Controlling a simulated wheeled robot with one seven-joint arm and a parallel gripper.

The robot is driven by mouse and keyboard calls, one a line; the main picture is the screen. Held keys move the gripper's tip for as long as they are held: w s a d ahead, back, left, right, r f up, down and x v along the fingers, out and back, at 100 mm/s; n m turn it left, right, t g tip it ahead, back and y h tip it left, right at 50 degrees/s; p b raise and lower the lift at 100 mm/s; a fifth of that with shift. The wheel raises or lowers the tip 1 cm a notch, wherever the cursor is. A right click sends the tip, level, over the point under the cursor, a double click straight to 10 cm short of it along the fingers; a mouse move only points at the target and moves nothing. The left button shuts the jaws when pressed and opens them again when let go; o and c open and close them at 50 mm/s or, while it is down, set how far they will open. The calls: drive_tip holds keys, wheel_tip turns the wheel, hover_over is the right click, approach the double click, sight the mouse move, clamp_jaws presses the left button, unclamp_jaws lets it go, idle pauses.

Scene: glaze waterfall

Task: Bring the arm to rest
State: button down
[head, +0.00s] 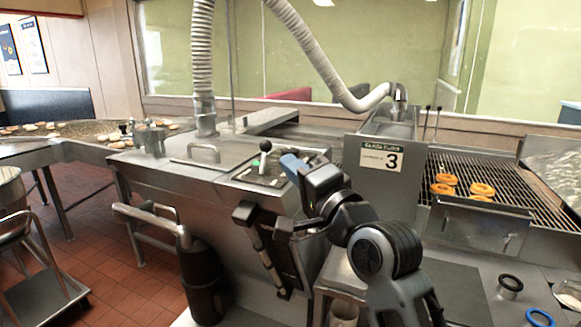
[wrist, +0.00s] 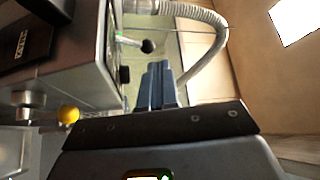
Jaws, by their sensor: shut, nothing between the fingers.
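My arm reaches in from the bottom right of the head view, bent at a dark round joint. My gripper (head: 288,163) is raised in front of the steel machine's control panel (head: 258,178), its blue fingers pointing up and to the left. The wrist view shows the gripper (wrist: 159,80) with its blue fingers together and nothing between them. A black-knobbed lever (head: 265,147) stands on the panel just left of the fingertips in the head view. A black knob (wrist: 148,46) also shows near the fingers in the wrist view.
A ribbed hose (head: 330,70) arches above. A table with round pieces (head: 70,131) is at the left. Red tiled floor (head: 90,250) lies open at left.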

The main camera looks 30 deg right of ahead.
drive_tip(key=s+a+f+n+g+h, duration=0.1)
drive_tip(key=s+f+n+g, duration=0.4)
drive_tip(key=s+f, duration=1.45)
drive_tip(key=s+a+f+n, duration=0.1)
drive_tip(key=s+n, duration=0.3)
drive_tip(key=s, duration=0.8)
drive_tip(key=s+a+n, duration=0.3)
drive_tip(key=s+n, duration=0.2)
drive_tip(key=s, duration=0.8)
drive_tip(key=shift+f, duration=0.4)
